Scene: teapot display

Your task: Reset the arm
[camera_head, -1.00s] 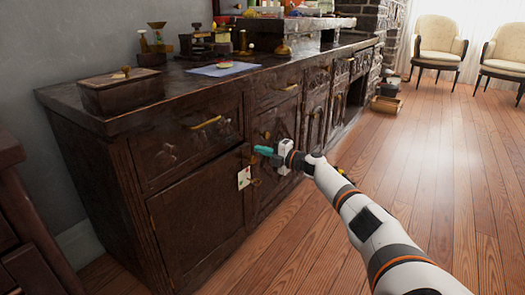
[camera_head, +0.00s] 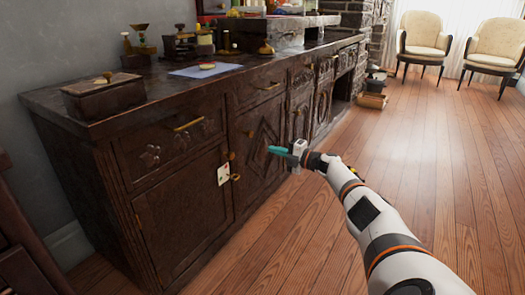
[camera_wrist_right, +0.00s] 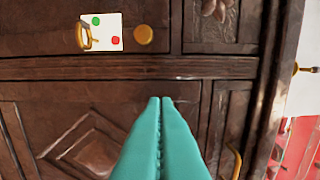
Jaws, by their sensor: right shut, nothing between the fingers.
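My right gripper (camera_head: 271,150) has teal fingers and reaches in on my white and black arm from the lower right. It is in front of the dark carved wooden cabinet (camera_head: 190,190), apart from its doors as far as I can tell. In the right wrist view the two teal fingers (camera_wrist_right: 160,100) lie together with nothing between them. They point at the cabinet front (camera_wrist_right: 60,70), which appears turned in that view. My left gripper is not in view.
A white card (camera_head: 223,174) with coloured marks hangs by a brass ring on the cabinet door. It also shows in the wrist view (camera_wrist_right: 113,30). A wooden box (camera_head: 104,95) and a blue sheet (camera_head: 207,70) lie on the cabinet top. The wooden floor (camera_head: 440,170) to the right is clear.

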